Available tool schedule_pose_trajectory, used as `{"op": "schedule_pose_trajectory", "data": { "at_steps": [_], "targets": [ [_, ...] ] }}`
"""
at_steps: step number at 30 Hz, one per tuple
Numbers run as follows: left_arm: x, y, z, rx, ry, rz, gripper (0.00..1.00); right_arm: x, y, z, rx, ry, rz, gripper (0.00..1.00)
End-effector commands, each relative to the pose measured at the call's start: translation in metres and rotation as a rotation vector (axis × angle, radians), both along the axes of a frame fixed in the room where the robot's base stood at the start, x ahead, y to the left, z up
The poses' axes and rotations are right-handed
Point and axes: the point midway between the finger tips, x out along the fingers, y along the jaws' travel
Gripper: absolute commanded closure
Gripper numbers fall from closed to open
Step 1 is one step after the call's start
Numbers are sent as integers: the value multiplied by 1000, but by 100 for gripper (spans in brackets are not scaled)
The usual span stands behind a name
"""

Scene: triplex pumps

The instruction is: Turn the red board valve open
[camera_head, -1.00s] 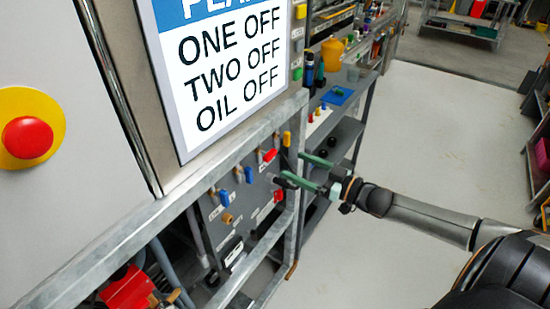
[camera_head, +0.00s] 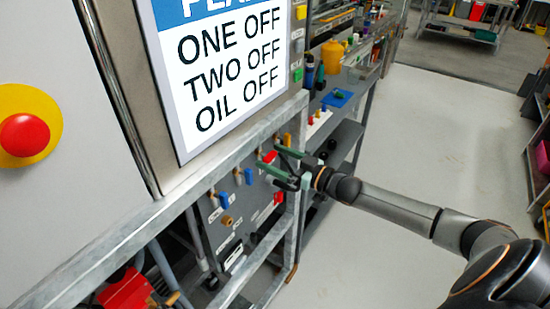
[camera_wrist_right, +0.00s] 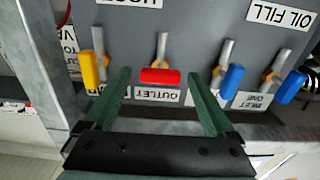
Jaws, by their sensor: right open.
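The red board valve handle (camera_wrist_right: 160,76) is on the grey panel, above an upside-down OUTLET label in the right wrist view. It lies crosswise to its metal pipe stub. It also shows in the head view (camera_head: 270,156), partly covered by my fingers. My right gripper (camera_wrist_right: 158,74) is open, with one green finger on each side of the red handle and a gap at both of its ends. In the head view the right gripper (camera_head: 267,156) reaches the panel from the right. My left gripper is not in view.
A yellow valve handle (camera_wrist_right: 90,70) and a blue one (camera_wrist_right: 231,80) flank the red one, close outside my fingers. Another blue handle (camera_wrist_right: 291,87) is farther right. A metal frame post (camera_head: 296,220) stands by the panel. The floor (camera_head: 440,130) at right is clear.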

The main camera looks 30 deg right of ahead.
Motion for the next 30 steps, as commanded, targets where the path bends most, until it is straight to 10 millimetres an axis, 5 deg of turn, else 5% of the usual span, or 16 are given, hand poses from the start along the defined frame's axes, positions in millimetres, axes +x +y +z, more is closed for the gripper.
{"op": "schedule_pose_trajectory", "data": {
  "at_steps": [4, 25, 30],
  "targets": [
    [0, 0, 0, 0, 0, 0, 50, 0, 0, 0, 0, 0, 0, 16],
    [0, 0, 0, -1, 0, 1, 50, 0, 0, 0, 0, -1, 0, 94],
    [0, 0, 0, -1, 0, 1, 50, 0, 0, 0, -5, -3, 0, 96]
  ]
}}
